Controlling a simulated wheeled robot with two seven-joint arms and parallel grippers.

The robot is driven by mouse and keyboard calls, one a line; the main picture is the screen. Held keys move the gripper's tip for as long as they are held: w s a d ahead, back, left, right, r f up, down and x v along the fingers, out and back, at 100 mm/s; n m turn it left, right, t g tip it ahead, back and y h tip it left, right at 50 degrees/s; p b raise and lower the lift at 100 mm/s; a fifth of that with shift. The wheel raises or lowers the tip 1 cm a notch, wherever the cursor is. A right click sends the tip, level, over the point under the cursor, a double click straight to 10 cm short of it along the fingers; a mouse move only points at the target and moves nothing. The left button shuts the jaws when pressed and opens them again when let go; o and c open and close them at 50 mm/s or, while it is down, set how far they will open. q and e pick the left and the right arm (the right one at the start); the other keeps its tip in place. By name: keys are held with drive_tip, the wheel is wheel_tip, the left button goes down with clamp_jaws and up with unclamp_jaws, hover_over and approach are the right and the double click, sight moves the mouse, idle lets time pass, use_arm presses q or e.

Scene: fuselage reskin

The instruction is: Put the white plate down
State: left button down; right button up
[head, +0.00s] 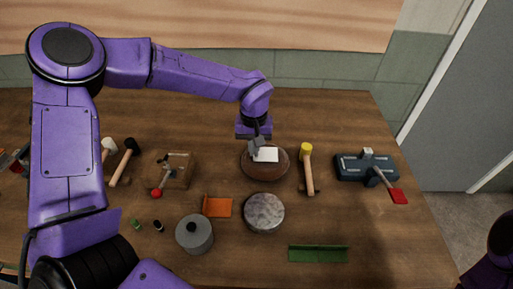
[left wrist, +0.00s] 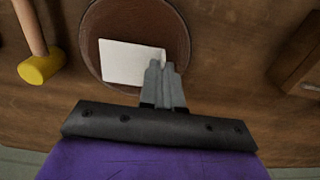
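The white plate (head: 266,155) is a small, flat, pale rectangle over the round brown block (head: 264,174) in the middle of the table. In the left wrist view the plate (left wrist: 130,62) shows almost face-on against the brown round top (left wrist: 178,30). My left gripper (head: 256,146) points down at the plate's edge. Its two grey fingers (left wrist: 163,72) are close together on the plate's edge, covering one corner. I cannot tell whether the plate touches the block beneath. My right gripper is out of view.
A yellow-headed mallet (head: 307,168) lies right of the block, and a blue tool with a red-tipped lever (head: 366,167) farther right. A grey round block (head: 264,212), orange piece (head: 217,207), grey lidded pot (head: 195,234) and green strip (head: 318,254) lie nearer. A wooden block (head: 178,170) stands left.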

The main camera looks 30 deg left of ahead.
use_arm(q)
drive_tip(key=shift+w+a+f, duration=0.1)
drive_tip(key=shift+w+f, duration=0.1)
drive_tip(key=shift+f, duration=0.15)
drive_tip(key=shift+s+f, duration=0.1)
drive_tip(key=shift+s, duration=0.05)
drive_tip(key=c, duration=1.3)
unclamp_jaws()
drive_tip(key=shift+f, duration=0.1)
drive_tip(key=shift+c, duration=0.2)
wheel_tip(320, 180, up, 13)
drive_tip(key=shift+f, duration=0.2)
